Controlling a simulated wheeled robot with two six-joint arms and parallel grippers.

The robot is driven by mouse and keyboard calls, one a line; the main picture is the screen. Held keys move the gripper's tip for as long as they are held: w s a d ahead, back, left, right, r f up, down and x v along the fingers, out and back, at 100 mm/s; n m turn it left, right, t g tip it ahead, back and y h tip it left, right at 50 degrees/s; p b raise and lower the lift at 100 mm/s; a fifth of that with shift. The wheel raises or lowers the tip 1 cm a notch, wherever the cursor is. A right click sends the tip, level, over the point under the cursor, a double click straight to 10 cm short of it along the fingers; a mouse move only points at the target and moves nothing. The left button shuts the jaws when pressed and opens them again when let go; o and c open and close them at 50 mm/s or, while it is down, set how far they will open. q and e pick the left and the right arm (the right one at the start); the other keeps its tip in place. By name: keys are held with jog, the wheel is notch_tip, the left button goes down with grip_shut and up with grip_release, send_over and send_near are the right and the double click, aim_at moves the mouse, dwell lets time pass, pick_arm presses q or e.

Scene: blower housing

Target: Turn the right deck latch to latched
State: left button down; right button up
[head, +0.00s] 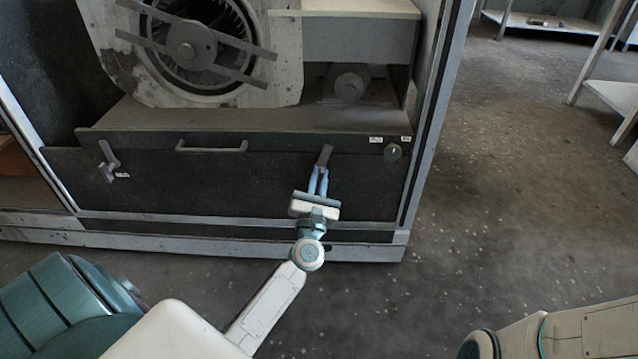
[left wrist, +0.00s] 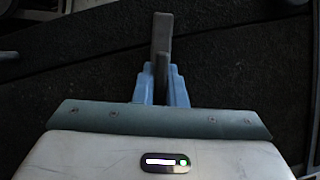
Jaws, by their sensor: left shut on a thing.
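The right deck latch (head: 325,154) is a dark grey lever on the right part of the black deck front panel (head: 240,185). It points up, tilted slightly to the right in the head view. My left gripper (head: 318,178) is shut on the latch, with its blue fingers on either side of the lever. In the left wrist view the latch (left wrist: 162,35) stands up from between the fingers of my left gripper (left wrist: 161,85). The latch pivot is hidden by the gripper. The left deck latch (head: 108,160) sits tilted at the panel's left end. My right gripper is out of view.
A bar handle (head: 212,147) sits on the panel between the latches. A round knob (head: 392,151) with small labels is at the panel's right end. The blower housing (head: 200,50) stands above the deck. The cabinet frame (head: 430,120) edges the right side; open floor lies beyond.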

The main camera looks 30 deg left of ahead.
pick_arm(q)
jog(key=shift+f+n+y+b, duration=0.25)
jog(key=shift+n+y+b, duration=0.3)
jog(key=shift+n, duration=0.35)
jog(key=shift+r+n+g+y+b, duration=0.1)
jog(key=shift+n+g+y+b, duration=0.55)
jog(key=shift+n, duration=0.95)
jog(key=c, duration=1.5)
grip_release()
jog(key=shift+r, duration=0.1)
